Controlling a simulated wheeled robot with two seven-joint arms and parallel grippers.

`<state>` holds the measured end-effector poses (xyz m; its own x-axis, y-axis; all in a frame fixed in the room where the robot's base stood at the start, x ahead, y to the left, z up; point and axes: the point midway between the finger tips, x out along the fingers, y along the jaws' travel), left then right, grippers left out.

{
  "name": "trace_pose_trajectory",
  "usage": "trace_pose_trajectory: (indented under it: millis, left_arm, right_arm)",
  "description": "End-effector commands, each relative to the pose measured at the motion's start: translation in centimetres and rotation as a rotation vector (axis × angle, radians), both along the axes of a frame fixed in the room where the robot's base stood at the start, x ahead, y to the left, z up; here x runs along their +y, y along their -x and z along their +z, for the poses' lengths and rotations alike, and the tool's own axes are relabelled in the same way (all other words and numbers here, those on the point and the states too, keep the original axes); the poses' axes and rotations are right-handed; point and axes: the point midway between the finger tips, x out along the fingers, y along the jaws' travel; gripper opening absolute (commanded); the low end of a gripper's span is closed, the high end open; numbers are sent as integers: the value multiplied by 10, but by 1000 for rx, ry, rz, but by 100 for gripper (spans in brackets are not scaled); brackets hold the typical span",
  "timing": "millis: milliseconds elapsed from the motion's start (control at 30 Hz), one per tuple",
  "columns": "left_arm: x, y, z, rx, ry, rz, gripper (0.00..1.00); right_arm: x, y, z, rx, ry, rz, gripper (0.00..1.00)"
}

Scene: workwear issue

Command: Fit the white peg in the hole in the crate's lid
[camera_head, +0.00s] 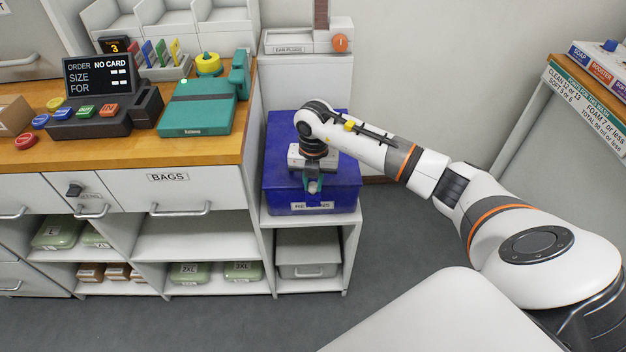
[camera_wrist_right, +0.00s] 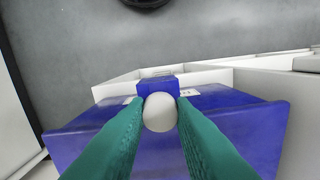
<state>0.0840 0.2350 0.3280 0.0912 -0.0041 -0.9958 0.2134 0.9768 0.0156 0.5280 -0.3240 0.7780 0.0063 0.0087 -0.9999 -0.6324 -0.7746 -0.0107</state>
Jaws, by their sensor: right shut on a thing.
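The blue crate (camera_head: 340,180) with its lid stands on a low white shelf unit right of the counter. My right gripper (camera_head: 313,184) is over the front part of the crate's lid, pointing down. In the right wrist view, its two green fingers (camera_wrist_right: 160,118) are shut on the white peg (camera_wrist_right: 159,111), whose rounded end shows between them. The blue lid (camera_wrist_right: 235,128) lies below the fingers. The hole is hidden, and I cannot tell whether the peg's lower end is in it. My left gripper is not in view.
A wooden-topped counter (camera_head: 120,155) stands left of the crate, with a teal device (camera_head: 200,108) and an order terminal (camera_head: 100,98) on it. A white dispenser (camera_head: 305,38) stands behind the crate. Grey floor (camera_head: 390,225) is free right of the shelf unit.

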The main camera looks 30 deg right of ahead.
Motion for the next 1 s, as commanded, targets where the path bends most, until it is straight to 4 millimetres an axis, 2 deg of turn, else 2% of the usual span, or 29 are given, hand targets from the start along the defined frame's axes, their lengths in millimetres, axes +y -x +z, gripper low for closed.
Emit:
trace_pose_trajectory:
  millis: [300, 767, 800, 933, 1000]
  left_arm:
    - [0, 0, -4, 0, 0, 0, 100]
    - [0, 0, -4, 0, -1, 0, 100]
    - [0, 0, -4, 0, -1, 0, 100]
    - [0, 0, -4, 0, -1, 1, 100]
    - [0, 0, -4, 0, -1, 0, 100]
  right_arm:
    - [0, 0, -7, 1, 1, 0, 1]
    - [0, 0, -6, 0, 0, 0, 1]
    - [0, 0, -6, 0, 0, 0, 27]
    - [0, 0, -6, 0, 0, 0, 47]
    - [0, 0, -6, 0, 0, 0, 47]
